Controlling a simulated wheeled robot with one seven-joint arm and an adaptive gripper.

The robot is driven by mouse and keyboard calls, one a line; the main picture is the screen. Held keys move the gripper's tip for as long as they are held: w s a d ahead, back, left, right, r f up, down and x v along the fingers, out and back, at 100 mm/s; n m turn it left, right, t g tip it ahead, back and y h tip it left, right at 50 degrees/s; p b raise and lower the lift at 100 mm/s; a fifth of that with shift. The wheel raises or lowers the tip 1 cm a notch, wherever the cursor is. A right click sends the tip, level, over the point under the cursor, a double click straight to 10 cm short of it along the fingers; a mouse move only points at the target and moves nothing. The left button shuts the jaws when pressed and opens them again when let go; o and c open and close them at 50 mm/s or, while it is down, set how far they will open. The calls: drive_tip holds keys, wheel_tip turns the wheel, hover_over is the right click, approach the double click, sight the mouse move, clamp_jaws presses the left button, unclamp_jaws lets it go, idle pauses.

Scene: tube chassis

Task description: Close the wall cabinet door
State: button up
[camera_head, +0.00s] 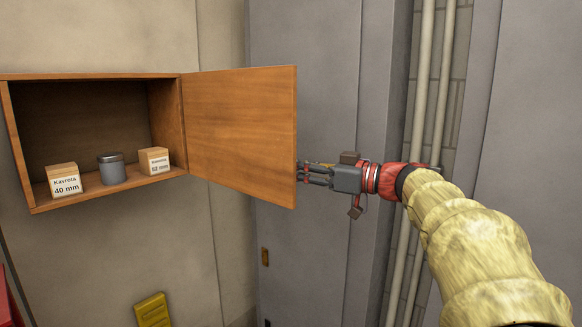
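The wooden wall cabinet (95,76) hangs on the wall at the left and stands open. Its door (240,130) is hinged at the cabinet's right side and swings out to the right. My gripper (302,173) is beside the door's free right edge, near its lower corner. The fingers point left and their tips are at or just behind that edge; I cannot tell whether they touch it. The finger gap is too small to read.
Inside the cabinet are a box marked 40 mm (64,181), a grey tin (112,169) and another small box (155,161). Vertical pipes (424,120) run down the wall behind my arm. A yellow object (153,311) is low on the wall.

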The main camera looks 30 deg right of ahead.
clamp_jaws()
idle(0.6)
